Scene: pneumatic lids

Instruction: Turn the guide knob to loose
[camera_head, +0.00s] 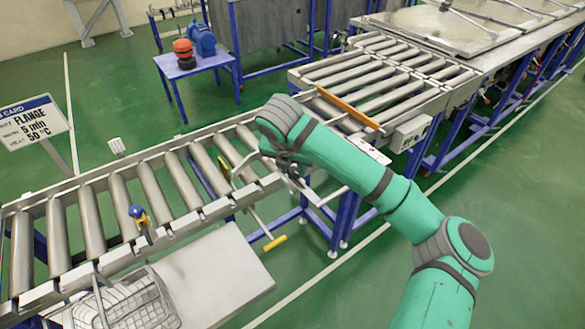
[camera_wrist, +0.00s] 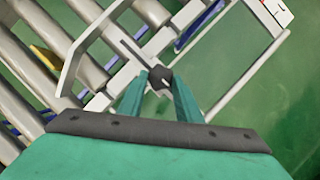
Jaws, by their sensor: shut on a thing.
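The guide knob (camera_wrist: 159,76) is a small dark, faceted knob with a pale mark, at the middle of the wrist view. My gripper (camera_wrist: 161,84) is shut on it, one green finger at each side. The knob sits by a slotted metal bracket at the edge of the roller conveyor. A bent grey guide rail (camera_wrist: 78,58) runs beside it on the left. In the head view, my gripper (camera_head: 292,174) is at the conveyor's near edge, and my wrist hides most of the knob area. Which setting the knob points to cannot be told.
The roller conveyor (camera_head: 150,188) runs left of my arm. A yellow-ended lever (camera_head: 274,243) sticks out below it. A wire basket (camera_head: 125,305) is at lower left.

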